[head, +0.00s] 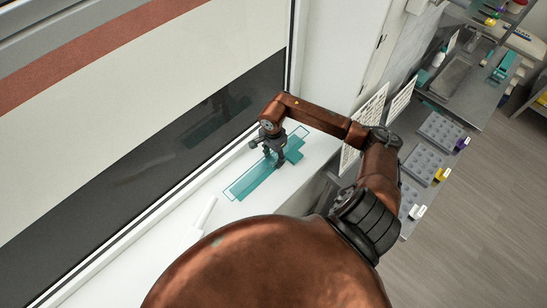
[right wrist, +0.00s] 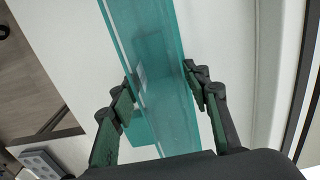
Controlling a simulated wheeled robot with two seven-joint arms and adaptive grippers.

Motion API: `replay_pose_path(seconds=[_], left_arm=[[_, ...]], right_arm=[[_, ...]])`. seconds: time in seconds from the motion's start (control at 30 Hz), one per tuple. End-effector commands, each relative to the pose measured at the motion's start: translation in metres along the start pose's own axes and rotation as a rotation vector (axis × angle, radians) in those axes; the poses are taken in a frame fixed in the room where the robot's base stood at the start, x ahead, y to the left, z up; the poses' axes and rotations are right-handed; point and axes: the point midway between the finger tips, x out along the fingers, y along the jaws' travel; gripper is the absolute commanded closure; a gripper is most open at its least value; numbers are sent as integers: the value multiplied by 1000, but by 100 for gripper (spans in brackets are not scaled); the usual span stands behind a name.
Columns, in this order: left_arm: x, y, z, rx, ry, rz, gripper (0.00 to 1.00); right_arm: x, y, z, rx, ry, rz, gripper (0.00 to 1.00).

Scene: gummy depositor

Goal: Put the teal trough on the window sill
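The teal trough (head: 255,182) is long and narrow. It is at the white window sill (head: 182,252), partly over a thin teal outlined rectangle there; I cannot tell whether it rests or hangs just above. My right gripper (head: 275,157) reaches down onto it near its far end. My left gripper is out of view.
A small white bar (head: 206,213) lies on the sill nearer me. The dark window (head: 150,160) borders the sill on the left. The near sill is mostly clear.

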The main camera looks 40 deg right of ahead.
Motion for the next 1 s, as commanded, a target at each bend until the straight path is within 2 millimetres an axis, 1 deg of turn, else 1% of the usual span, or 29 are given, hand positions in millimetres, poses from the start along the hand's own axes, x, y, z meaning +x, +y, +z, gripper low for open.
replay_pose_path(seconds=[0.1, 0.33, 0.47, 0.57, 0.9, 1.0], left_arm=[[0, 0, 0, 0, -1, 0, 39], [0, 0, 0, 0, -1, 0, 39], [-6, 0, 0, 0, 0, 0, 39], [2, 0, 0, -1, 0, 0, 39], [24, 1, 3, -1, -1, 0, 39], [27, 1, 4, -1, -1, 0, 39]], right_arm=[[0, 0, 0, 0, 0, 0, 49], [0, 0, 0, 0, 0, 0, 49], [-5, 0, 0, 0, -1, 0, 49], [-17, -2, -1, -1, 3, -5, 49], [-88, -1, -1, 0, 3, -4, 49], [-104, -1, -1, 0, 3, -3, 49]])
